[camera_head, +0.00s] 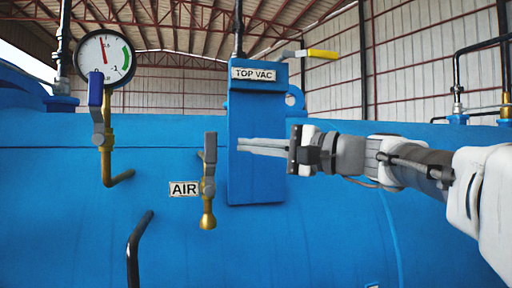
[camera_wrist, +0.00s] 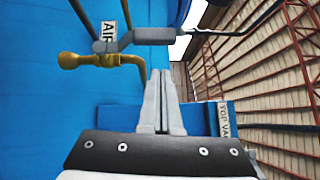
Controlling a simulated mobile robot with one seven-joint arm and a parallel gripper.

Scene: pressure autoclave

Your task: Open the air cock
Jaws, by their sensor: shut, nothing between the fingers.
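The air cock (camera_head: 208,213) is a brass valve beside a white AIR label (camera_head: 184,188) on the blue vessel. Its grey lever handle (camera_head: 210,148) stands upright. In the wrist view the brass body (camera_wrist: 90,60) is at upper left, and the grey handle (camera_wrist: 155,36) runs across above the fingertips. My gripper (camera_head: 240,146) is shut and empty, its fingers pointing left just right of the handle, with a visible gap in the picture. The shut fingers also show in the wrist view (camera_wrist: 160,75). The depth between fingertips and handle is hard to judge.
A pressure gauge (camera_head: 104,58) and a blue-handled cock (camera_head: 96,90) are at left. A black bent pipe (camera_head: 133,250) rises lower left.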

